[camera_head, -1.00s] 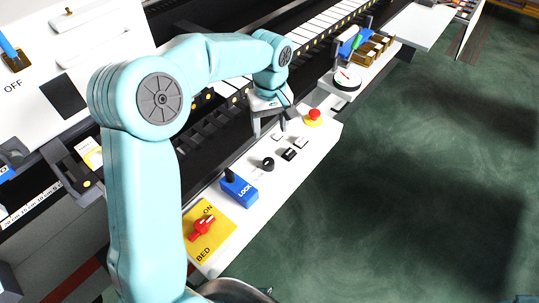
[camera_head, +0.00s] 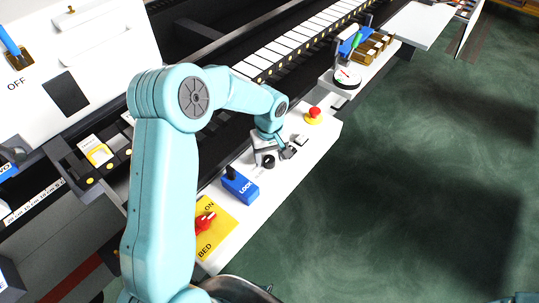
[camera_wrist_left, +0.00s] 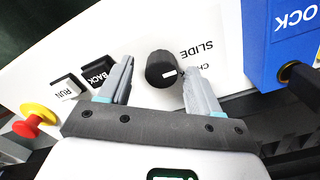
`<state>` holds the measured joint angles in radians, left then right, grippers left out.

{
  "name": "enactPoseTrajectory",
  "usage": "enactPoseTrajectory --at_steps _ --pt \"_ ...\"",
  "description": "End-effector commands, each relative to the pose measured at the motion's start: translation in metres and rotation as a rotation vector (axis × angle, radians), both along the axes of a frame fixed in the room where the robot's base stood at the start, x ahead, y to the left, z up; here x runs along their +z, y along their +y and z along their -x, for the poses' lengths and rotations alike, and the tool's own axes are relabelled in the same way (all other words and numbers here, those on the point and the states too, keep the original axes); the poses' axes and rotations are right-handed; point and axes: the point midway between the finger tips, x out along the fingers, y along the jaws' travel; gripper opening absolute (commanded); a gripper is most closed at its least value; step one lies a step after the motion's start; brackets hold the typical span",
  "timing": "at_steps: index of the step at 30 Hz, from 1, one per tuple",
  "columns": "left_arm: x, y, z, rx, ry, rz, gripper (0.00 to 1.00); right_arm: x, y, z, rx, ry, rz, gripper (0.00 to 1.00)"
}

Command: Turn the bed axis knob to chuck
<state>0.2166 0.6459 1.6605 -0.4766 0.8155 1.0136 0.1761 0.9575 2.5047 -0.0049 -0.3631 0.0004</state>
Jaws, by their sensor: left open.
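The bed axis knob is a round black knob (camera_wrist_left: 161,69) with a white mark, on the white panel beside the label SLIDE and a partly hidden label starting CH. My left gripper (camera_wrist_left: 157,72) is open, with one finger on each side of the knob and gaps visible between them. In the head view the left gripper (camera_head: 275,157) is down at the panel, and the knob (camera_head: 268,161) is mostly covered by it. My right gripper is not in view.
A blue LOCK block (camera_head: 240,185) with a black lever stands close to the gripper. A red knob (camera_head: 205,221) sits on a yellow ON/BED plate. BACK (camera_wrist_left: 98,69) and RUN (camera_wrist_left: 65,87) buttons and a red emergency button (camera_head: 314,113) are on the other side.

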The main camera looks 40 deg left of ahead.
Motion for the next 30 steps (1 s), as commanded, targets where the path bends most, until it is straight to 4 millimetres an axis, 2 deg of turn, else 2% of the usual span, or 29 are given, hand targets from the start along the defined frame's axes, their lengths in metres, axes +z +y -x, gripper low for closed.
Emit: enactPoseTrajectory --at_steps 1,5,6,17,30 --pt "0.000 0.000 0.000 0.000 0.000 0.000 0.53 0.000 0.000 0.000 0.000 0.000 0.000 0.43" --pt "0.000 0.000 0.000 0.000 0.001 -0.001 0.11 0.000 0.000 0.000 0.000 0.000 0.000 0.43" --pt "0.000 0.000 0.000 0.000 0.001 -0.001 0.07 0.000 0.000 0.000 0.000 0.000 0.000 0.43" --pt "-0.001 0.000 0.000 -0.055 0.001 -0.001 0.07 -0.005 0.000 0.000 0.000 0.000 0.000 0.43" --pt "-0.001 0.000 -0.001 -0.375 0.000 -0.001 0.07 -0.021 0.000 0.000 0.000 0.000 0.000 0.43"
